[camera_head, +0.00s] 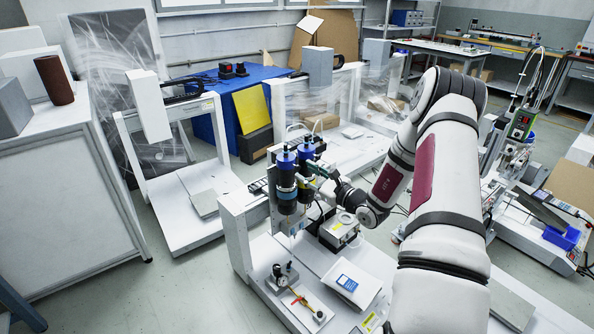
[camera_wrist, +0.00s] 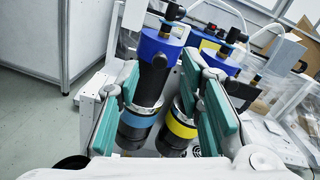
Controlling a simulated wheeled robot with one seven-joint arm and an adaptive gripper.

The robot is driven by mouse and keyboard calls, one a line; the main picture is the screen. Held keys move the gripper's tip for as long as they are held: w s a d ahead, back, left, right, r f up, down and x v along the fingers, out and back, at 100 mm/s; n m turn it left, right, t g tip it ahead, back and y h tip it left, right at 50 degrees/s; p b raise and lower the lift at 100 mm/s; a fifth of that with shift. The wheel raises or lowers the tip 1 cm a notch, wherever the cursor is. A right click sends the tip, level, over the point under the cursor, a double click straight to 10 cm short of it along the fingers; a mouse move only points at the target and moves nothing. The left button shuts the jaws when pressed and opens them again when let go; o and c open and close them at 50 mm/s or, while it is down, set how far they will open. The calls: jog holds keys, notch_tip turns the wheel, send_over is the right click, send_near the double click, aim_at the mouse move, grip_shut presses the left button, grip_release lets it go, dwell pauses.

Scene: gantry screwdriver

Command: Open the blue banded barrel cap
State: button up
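The blue banded barrel (camera_wrist: 139,119) stands on the left in the wrist view, with a dark body and a blue cap (camera_wrist: 158,46). A yellow banded barrel (camera_wrist: 181,127) stands beside it on the right, partly hidden by a finger. In the head view, the two barrels hang side by side on the gantry, the nearer one (camera_head: 286,183) at the left. My gripper (camera_wrist: 160,72) is open, with teal finger pads on either side of the blue banded barrel's upper part. The pads look apart from it; contact cannot be told. In the head view, my gripper (camera_head: 322,172) is right of the barrels.
The white gantry frame (camera_head: 233,235) stands left of the barrels. Below are a small box device (camera_head: 338,230), a gauge fixture (camera_head: 283,277) and a white packet with a blue label (camera_head: 351,287). A white cabinet (camera_head: 70,200) is at the left. Bare floor shows between.

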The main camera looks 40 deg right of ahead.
aim_at(299, 168)
jog(key=shift+w+a+b, duration=0.2)
jog(key=shift+w, duration=1.1)
jog(key=shift+w+a+b, duration=0.15)
jog(key=shift+w+b, duration=0.05)
jog(key=shift+w, duration=1.05)
grip_shut()
